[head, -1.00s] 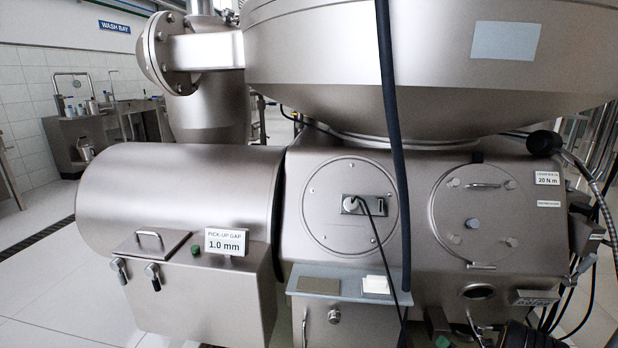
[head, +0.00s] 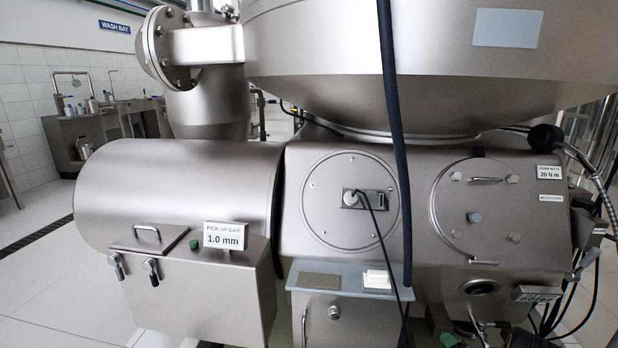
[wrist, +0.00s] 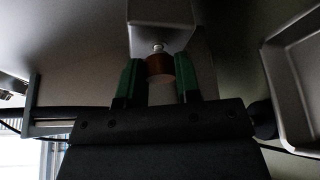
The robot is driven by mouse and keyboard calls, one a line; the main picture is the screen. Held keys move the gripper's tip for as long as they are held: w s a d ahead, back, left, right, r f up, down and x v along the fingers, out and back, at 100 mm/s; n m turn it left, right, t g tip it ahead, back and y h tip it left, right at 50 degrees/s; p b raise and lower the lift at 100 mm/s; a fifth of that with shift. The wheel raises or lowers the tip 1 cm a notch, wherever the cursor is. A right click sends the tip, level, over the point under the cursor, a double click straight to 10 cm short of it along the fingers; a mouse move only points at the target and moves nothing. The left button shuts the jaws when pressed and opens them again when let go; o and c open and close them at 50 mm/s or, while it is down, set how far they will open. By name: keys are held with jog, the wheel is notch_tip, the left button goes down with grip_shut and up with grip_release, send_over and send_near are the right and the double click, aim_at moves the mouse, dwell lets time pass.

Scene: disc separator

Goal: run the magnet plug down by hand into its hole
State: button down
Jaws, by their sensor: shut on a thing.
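My gripper (wrist: 158,80) shows in the wrist view with two green fingers. It is shut on a copper-brown round piece with a pale tip, which I take for the magnet plug (wrist: 160,69). The pale tip touches or lies just in front of a grey metal block (wrist: 160,36); I cannot tell which. I cannot make out the hole in any view.
The separator fills the head view, with a round cover (head: 474,216), a round port (head: 481,287) and a small shelf (head: 345,284). A dark hose (head: 391,130) hangs in front. In the wrist view a metal tray (wrist: 293,88) is at the right. Floor is clear at left.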

jog(key=shift+s+a+f, duration=0.1)
jog(key=shift+s+f, duration=0.05)
jog(key=shift+f, duration=0.1)
jog(key=shift+m+t+y+b, duration=0.35)
jog(key=shift+m+b, duration=0.4)
jog(key=shift+m, duration=0.75)
jog(key=shift+f+m+t+b, duration=0.1)
jog(key=shift+m+t+b, duration=0.6)
jog(key=shift+m, duration=0.8)
jog(key=shift+m+t+b, duration=0.35)
jog(key=shift+m+t, duration=0.3)
jog(key=shift+m, duration=1.05)
